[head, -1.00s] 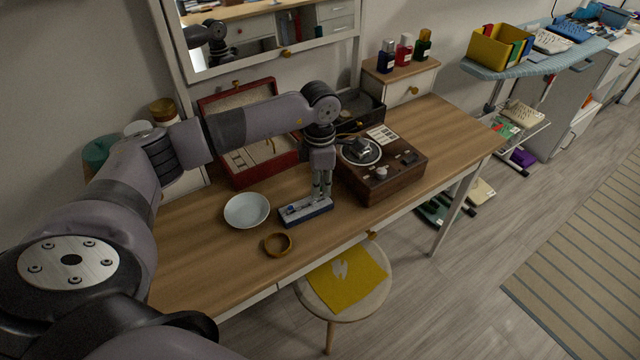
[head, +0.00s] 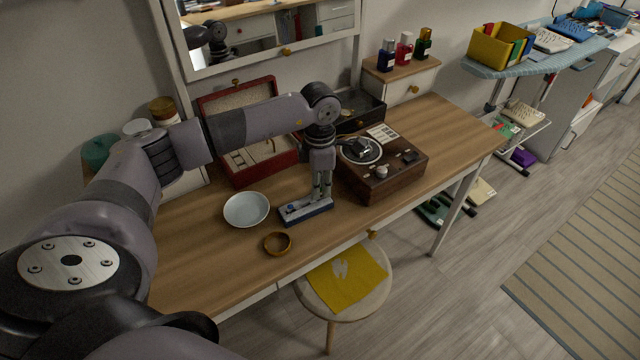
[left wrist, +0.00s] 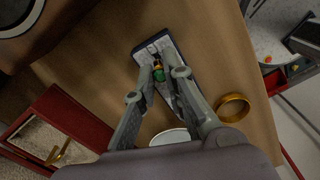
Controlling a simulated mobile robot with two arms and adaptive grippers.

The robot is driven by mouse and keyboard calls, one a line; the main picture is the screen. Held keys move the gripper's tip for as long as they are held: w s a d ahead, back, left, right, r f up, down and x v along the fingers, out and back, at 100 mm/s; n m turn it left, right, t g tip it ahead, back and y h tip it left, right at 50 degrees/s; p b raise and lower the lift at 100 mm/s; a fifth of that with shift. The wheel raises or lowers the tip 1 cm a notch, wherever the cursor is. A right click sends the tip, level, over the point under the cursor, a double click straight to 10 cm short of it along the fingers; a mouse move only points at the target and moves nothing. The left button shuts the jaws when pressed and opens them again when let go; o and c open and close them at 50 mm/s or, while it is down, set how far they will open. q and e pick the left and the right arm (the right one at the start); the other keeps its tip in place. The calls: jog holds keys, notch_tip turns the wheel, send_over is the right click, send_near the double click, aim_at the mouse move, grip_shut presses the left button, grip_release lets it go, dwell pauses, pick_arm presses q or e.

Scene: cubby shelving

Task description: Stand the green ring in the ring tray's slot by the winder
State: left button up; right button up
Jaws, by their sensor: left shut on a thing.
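The ring tray (head: 318,212) is a small blue-edged tray with a pale top. It lies on the wooden desk in front of the winder (head: 392,186), a dark wooden box with a round platter. My left gripper (head: 321,194) points down over the tray's end nearer the winder. In the left wrist view my left gripper (left wrist: 160,73) is shut on the green ring (left wrist: 161,76), whose green part shows between the fingertips at the ring tray (left wrist: 186,72). The fingers hide most of the ring and the slot, so I cannot tell whether it is seated. My right gripper is not in view.
A white bowl (head: 246,210) and a golden bangle (head: 277,244) lie left of the tray. An open red jewellery box (head: 262,172) stands behind. A stool with a yellow cloth (head: 346,281) is before the desk. The desk's right end is clear.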

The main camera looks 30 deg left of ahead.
pick_arm(q)
jog(key=shift+f+b, duration=0.55)
jog(key=shift+f, duration=0.25)
jog(key=o, duration=0.8)
notch_tip(320, 180, up, 12)
jog(key=shift+w, duration=0.1)
dwell(0.4)
